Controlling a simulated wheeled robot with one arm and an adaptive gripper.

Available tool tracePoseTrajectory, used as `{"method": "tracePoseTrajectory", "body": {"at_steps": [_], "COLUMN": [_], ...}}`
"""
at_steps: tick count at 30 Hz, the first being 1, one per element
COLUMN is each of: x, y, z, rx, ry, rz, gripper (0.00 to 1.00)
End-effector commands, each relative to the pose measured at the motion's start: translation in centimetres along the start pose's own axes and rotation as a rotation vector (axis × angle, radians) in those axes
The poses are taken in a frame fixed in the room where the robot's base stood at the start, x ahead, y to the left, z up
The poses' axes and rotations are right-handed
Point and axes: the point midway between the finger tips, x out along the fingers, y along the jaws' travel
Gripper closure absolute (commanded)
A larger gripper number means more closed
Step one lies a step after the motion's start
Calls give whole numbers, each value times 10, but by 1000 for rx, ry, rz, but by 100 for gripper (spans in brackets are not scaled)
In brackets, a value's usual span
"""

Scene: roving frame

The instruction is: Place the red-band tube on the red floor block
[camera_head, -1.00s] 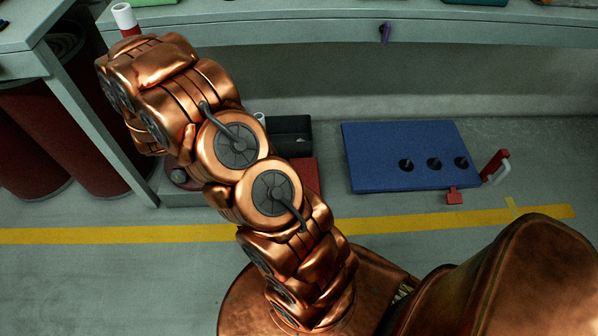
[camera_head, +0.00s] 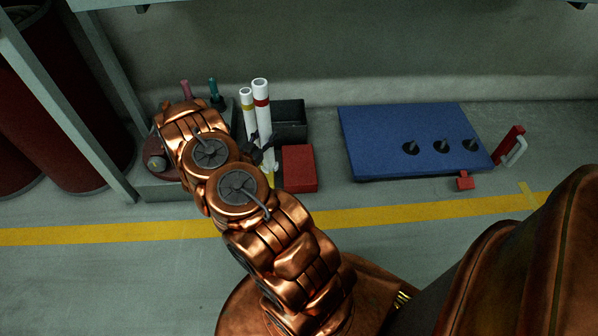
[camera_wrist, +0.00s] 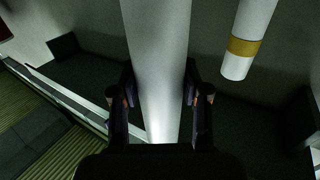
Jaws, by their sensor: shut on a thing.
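My gripper (camera_head: 262,150) is shut on the red-band tube (camera_head: 262,124), a tall white tube with a red ring near its top. It stands roughly upright in the head view, its lower end just left of the red floor block (camera_head: 299,168) in the picture. I cannot tell its height above the floor. In the wrist view the held tube (camera_wrist: 158,60) runs between the fingers (camera_wrist: 158,105); its band is out of that picture. The red block's top looks bare. A yellow-band tube (camera_head: 247,108) stands close behind on the left, also in the wrist view (camera_wrist: 248,30).
A dark open bin (camera_head: 290,122) stands behind the red block. A blue board (camera_head: 385,140) with black knobs lies to the right, with a small red block (camera_head: 464,181) by its front edge. Pink and teal items (camera_head: 213,88) stand left. Floor in front is clear.

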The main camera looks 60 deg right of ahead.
Motion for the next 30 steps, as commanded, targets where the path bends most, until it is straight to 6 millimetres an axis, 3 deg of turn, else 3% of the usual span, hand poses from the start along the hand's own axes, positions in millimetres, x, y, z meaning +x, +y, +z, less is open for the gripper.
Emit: {"method": "tracePoseTrajectory", "body": {"at_steps": [1,4,9,12,19,30], "x": [3,5,4,2,16,83], "y": [21,60,108,124,126,94], "z": [29,57,86,93,98,106], "rx": [-4,-6,-3,-1,3,6], "ry": [-1,-2,-2,-1,-1,2], "rz": [43,123,219,250,270,271], "gripper": [97,97,97,97,97,97]}}
